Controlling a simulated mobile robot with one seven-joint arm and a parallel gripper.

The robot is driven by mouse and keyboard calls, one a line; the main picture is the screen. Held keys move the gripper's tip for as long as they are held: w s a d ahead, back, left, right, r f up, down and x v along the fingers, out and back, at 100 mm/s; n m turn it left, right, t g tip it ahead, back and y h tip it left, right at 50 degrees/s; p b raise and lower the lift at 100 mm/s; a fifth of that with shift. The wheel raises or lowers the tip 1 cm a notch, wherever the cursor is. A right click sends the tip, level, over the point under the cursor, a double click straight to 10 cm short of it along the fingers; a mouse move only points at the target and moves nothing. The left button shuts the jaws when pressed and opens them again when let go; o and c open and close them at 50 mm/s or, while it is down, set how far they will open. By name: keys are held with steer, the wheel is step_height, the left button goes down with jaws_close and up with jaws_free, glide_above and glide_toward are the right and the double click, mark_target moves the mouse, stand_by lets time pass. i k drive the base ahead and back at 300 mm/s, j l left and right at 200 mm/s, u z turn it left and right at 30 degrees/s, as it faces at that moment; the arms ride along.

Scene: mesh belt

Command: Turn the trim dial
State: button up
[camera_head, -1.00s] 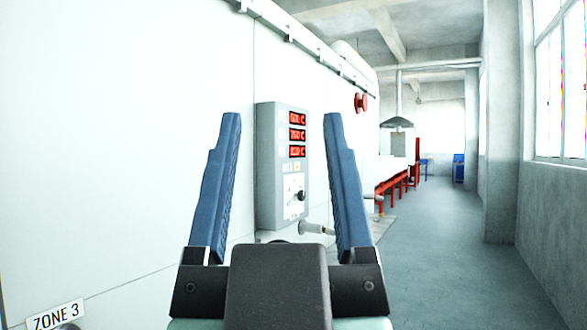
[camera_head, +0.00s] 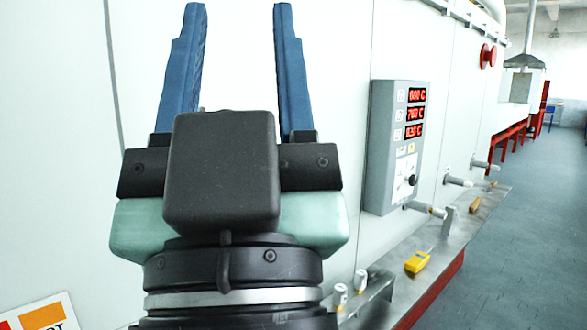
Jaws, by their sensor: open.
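The trim dial (camera_head: 412,180) is a small black knob on a pale plate, low on a grey control box (camera_head: 381,150). The box is fixed to the white wall panel, right of centre. Above the dial are three red number displays (camera_head: 416,112). My gripper (camera_head: 238,8) is open and empty, its two blue fingers pointing up in the picture. It is left of the control box and apart from it. Nothing of the dial is hidden by the gripper.
Grey pipe stubs (camera_head: 458,181) stick out from the wall below and right of the box. A metal ledge (camera_head: 440,240) runs along the wall's foot, with a yellow device (camera_head: 418,262) on it. Red round knobs (camera_head: 487,56) are farther along. The floor (camera_head: 520,230) at right is clear.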

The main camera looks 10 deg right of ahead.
mark_target(412, 181)
steer(key=i+l+u, duration=0.1)
steer(key=l, duration=0.3)
steer(key=i+l+u, duration=0.15)
steer(key=l, duration=0.25)
steer(key=i+l+u, duration=0.1)
steer(key=i+l, duration=0.15)
steer(key=l, duration=0.2)
steer(key=i+l+u, duration=0.1)
steer(key=l, duration=0.3)
steer(key=i+l+u, duration=0.15)
steer(key=l, duration=0.3)
steer(key=i+l, duration=0.1)
steer(key=l, duration=0.35)
steer(key=i+l, duration=0.1)
steer(key=l, duration=0.35)
steer(key=i+l, duration=0.1)
steer(key=l, duration=0.35)
steer(key=i+l, duration=0.1)
steer(key=l, duration=0.35)
